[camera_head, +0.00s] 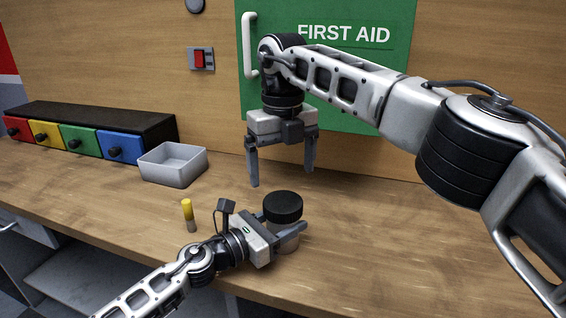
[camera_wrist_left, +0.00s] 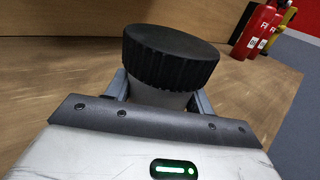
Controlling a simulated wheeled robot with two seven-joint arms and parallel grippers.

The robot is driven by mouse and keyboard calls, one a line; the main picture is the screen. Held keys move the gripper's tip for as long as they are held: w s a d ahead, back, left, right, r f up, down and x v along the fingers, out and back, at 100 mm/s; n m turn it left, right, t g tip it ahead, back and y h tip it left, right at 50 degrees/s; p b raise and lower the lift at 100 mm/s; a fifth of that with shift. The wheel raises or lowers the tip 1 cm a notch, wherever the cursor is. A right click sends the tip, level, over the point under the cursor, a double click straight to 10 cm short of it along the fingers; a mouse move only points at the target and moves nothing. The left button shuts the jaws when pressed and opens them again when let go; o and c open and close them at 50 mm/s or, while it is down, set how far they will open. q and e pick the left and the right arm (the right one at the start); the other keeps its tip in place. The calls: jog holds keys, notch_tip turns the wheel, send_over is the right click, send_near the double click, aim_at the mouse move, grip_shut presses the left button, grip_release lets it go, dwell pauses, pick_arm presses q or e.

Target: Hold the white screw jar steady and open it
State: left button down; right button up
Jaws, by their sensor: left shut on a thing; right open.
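The screw jar stands upright on the wooden counter, with a black ribbed lid (camera_head: 283,206) on a pale body (camera_head: 287,243). In the left wrist view the black lid (camera_wrist_left: 170,57) sits on the pale jar body (camera_wrist_left: 158,97) between my fingers. My left gripper (camera_head: 291,232) is shut around the jar body below the lid, and its palm hides part of the body. My right gripper (camera_head: 283,178) is open and empty, pointing down above and behind the lid, with clear space between its fingertips and the lid.
A yellow-and-grey cylinder (camera_head: 188,215) stands left of the jar. A grey open bin (camera_head: 173,166) and a drawer unit (camera_head: 90,130) with coloured fronts are at the back left. A green first aid cabinet (camera_head: 340,100) is on the wall behind. The counter at right is clear.

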aim_at(283, 201)
notch_tip(283, 201, down, 8)
jog(key=shift+r, duration=0.15)
jog(key=shift+c, duration=0.3)
jog(key=c, duration=1.1)
jog(key=shift+r, duration=0.25)
jog(key=shift+r, duration=0.85)
jog(key=shift+r, duration=2)
pick_arm(q)
jog(key=shift+c, duration=2.3)
grip_release()
